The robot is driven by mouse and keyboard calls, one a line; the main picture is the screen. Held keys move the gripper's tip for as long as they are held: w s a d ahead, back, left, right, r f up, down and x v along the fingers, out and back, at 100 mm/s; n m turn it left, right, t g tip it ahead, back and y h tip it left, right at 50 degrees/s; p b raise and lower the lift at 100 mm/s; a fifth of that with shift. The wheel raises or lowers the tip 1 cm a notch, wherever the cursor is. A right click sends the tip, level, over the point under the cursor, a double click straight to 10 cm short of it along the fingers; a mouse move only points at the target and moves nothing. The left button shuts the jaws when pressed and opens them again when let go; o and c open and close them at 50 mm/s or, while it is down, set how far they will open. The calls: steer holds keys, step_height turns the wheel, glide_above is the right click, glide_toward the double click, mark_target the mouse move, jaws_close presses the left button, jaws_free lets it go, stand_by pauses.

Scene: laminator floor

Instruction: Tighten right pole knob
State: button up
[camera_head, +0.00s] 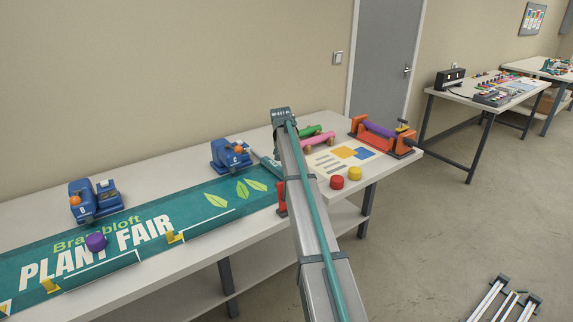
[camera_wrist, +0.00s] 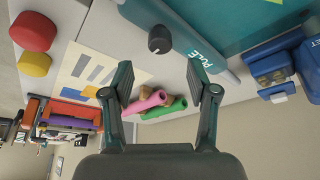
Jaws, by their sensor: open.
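A round black knob (camera_wrist: 160,39) shows in the wrist view, on or beside the end of a teal bar marked POLE (camera_wrist: 205,52). My gripper (camera_wrist: 161,84) is open and empty. The knob appears between the lines of its two fingers, beyond the fingertips, and I see no contact. In the camera_head view the teal bar (camera_head: 264,163) lies at the right end of the green PLANT FAIR banner (camera_head: 215,203). My arm covers the knob and my gripper there. I cannot tell how tight the knob is.
Blue clamp-like devices (camera_head: 231,155) stand along the banner. Right of my arm are pink and green rolls (camera_head: 318,138), a printed sheet (camera_head: 343,158), red (camera_head: 336,182) and yellow (camera_head: 355,173) buttons, and an orange device with a purple roller (camera_head: 378,130).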

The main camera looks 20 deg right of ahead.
steer(key=shift+v, duration=2.75)
